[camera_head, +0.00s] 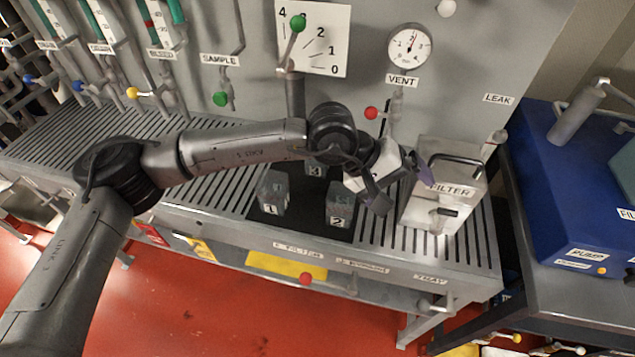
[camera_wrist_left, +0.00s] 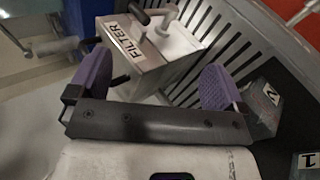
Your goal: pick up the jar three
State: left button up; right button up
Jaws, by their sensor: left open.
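Jar three (camera_head: 315,169) stands at the back of a black mat (camera_head: 295,219) on the slatted bench, partly hidden behind my left arm. Jar one (camera_head: 272,192) stands at the front left of the mat and jar two (camera_head: 340,207) at the front right. My left gripper (camera_head: 402,184) is open, to the right of the jars and beside the filter box. In the left wrist view its purple fingers (camera_wrist_left: 156,80) are apart with nothing held. Jar two (camera_wrist_left: 262,107) and part of jar one (camera_wrist_left: 309,164) show at the right there; jar three does not.
The metal filter box (camera_head: 441,190), with a handle on top, stands close to my left gripper; it also shows in the left wrist view (camera_wrist_left: 140,62). A grey panel with valves and a gauge (camera_head: 410,47) rises behind. A blue pump unit (camera_head: 560,190) stands at right.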

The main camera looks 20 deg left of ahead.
pick_arm(q)
jog(key=w+a+m+t+y+b, duration=0.15)
jog(key=w+a+y+b, duration=0.3)
jog(key=a, duration=0.55)
jog(key=w+a+m+t+y+b, duration=0.1)
jog(key=w+a+t+y+b, duration=0.25)
jog(key=a, duration=0.55)
jog(key=w+f, duration=0.1)
jog(key=f, duration=0.1)
jog(key=w+a+f+y+b, duration=0.1)
jog(key=f, duration=0.1)
jog(key=w+f+g+y+b, duration=0.1)
jog(key=w+f, duration=0.1)
jog(key=shift+a+f, duration=0.15)
jog(key=shift+a, duration=0.05)
jog(key=b+x, duration=0.3)
jog(key=x, duration=0.2)
jog(key=shift+s+d+f+b, duration=0.1)
jog(key=shift+b, duration=0.25)
jog(key=shift+w+f, duration=0.35)
jog(key=shift+f, duration=0.15)
pick_arm(e)
notch_tip(320, 180, down, 17)
jog(key=shift+d+r, duration=0.15)
jog(key=shift+r, duration=0.05)
pick_arm(q)
jog(key=shift+c, duration=0.4)
pick_arm(e)
jog(key=shift+d, duration=0.1)
